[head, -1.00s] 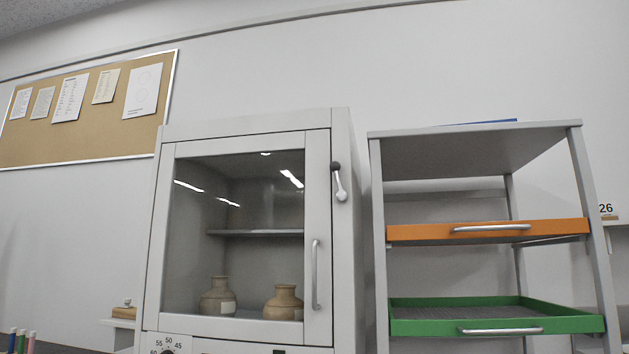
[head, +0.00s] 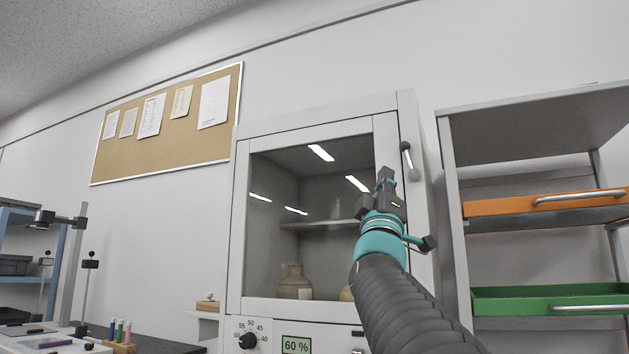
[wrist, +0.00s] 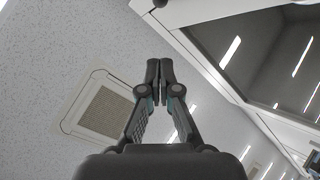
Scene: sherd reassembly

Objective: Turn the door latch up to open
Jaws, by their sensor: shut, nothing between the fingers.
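The door latch (head: 408,162) is a small silver lever with a black knob, on the right side of the cabinet front. The knob is at its upper end and the lever hangs slightly tilted below it. The cabinet door (head: 242,215) has a glass pane and looks closed. My gripper (head: 384,178) is in front of the door's upper right, just left of and a little below the latch in the head view, apart from it in the picture. In the wrist view my gripper (wrist: 163,75) is shut and empty, pointing up. The door handle is hidden behind my arm.
Pots (head: 295,282) stand inside the cabinet. A rack with an orange tray (head: 510,205) and a green tray (head: 515,298) stands close on the right. A bench with vials (head: 120,332) is at the lower left. The wrist view shows a ceiling vent (wrist: 105,107).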

